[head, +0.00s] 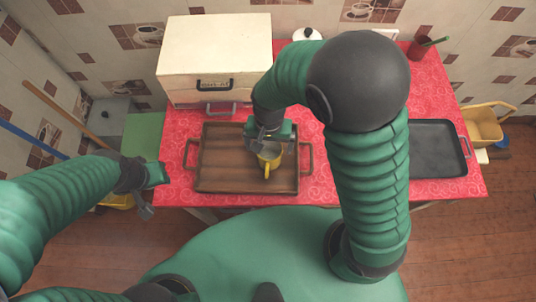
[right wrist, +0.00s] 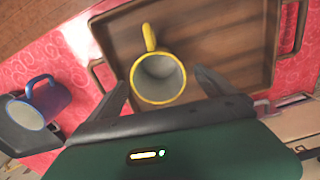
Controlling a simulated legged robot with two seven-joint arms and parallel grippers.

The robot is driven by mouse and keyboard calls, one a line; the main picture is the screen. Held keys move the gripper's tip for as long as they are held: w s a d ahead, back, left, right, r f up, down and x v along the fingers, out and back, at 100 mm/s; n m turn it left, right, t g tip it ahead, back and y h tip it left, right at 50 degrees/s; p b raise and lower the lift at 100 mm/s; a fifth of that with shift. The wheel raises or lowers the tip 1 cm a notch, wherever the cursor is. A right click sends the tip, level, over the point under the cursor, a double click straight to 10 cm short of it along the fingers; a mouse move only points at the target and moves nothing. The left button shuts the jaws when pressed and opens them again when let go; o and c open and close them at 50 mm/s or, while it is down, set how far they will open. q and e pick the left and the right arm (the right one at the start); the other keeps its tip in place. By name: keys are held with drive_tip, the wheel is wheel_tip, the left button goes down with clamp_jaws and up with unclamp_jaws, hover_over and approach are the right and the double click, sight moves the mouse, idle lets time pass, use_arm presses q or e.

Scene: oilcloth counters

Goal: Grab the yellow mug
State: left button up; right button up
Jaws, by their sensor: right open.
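The yellow mug (head: 271,160) stands on the brown wooden tray (head: 215,186), with its handle toward me in the head view. In the right wrist view the mug (right wrist: 158,98) shows its pale, empty inside, and its handle points away from the wrist. My right gripper (head: 268,141) is open over the mug. In the right wrist view its two dark fingers (right wrist: 161,80) are on either side of the mug, with gaps visible. My left gripper (head: 150,192) hangs left of the counter, away from the mug; its jaw opening is unclear.
A cream box (head: 215,45) stands behind the tray on the red counter (head: 180,125). A black pan (head: 437,150) lies at the right. A blue mug (right wrist: 48,101) shows in the right wrist view. A red cup (head: 418,48) stands at the back right.

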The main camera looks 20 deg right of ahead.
sight(269, 155)
drive_tip(key=f, duration=0.2)
drive_tip(key=s+f, duration=0.1)
drive_tip(key=f, duration=0.2)
drive_tip(key=shift+a+b, duration=0.1)
drive_tip(key=shift+b, duration=0.3)
drive_tip(key=shift+w+a+f, duration=0.1)
drive_tip(key=shift+w+f, duration=0.05)
drive_tip(key=shift+f, duration=0.1)
drive_tip(key=shift+r, duration=0.1)
drive_tip(key=c, duration=1.8)
